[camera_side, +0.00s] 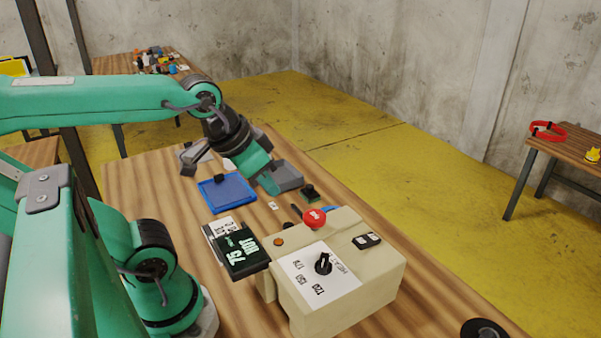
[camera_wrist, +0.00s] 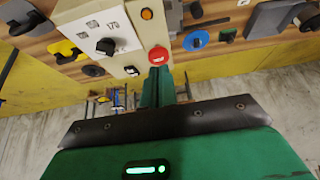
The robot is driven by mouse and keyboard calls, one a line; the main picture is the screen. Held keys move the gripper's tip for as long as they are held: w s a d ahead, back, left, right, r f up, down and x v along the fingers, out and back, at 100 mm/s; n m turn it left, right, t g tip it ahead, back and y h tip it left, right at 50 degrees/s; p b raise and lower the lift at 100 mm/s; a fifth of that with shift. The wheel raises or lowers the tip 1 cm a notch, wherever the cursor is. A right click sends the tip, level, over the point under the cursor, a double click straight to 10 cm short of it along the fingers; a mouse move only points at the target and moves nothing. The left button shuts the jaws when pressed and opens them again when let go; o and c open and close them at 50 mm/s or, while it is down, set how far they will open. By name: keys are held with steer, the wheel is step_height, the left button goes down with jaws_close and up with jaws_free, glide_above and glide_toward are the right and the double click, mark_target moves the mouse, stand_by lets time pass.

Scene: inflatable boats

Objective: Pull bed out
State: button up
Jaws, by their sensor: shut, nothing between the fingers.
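A beige machine (camera_side: 370,282) stands on the wooden table, with a black knob (camera_side: 323,263) on a white dial plate and a red button (camera_side: 314,218) on top. A dark panel with white lettering (camera_side: 242,252) sits at its left side, beside a white printed piece (camera_side: 217,230). I cannot tell which part is the bed. My gripper (camera_side: 270,186) is shut and empty, pointing down behind the machine near a grey block. In the wrist view the machine (camera_wrist: 128,38) is at upper left, and my gripper's green tip (camera_wrist: 158,75) appears just below the red button (camera_wrist: 158,56).
A blue tray (camera_side: 228,193) and a grey block (camera_side: 287,178) lie behind the machine. A black round object (camera_side: 484,329) is at the front right. The table's right side is mostly clear.

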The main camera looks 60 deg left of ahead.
steer(key=o, duration=0.7)
steer(key=shift+w, duration=0.1)
steer(key=shift+w+a+f, duration=0.25)
steer(key=shift+w, duration=0.1)
steer(key=m+g, duration=0.2)
steer(key=g, duration=0.3)
glide_above(289, 225)
steer(key=f, duration=1.3)
steer(key=shift+s+d+f, duration=0.1)
steer(key=shift+d+f, duration=0.05)
steer(key=shift+d, duration=0.05)
steer(key=shift+a+f+m+g, duration=0.2)
steer(key=shift+f+m+g, duration=0.1)
steer(key=shift+f, duration=0.05)
steer(key=shift+f, duration=0.1)
steer(key=shift+f, duration=3.8)
steer(key=shift+c, duration=0.2)
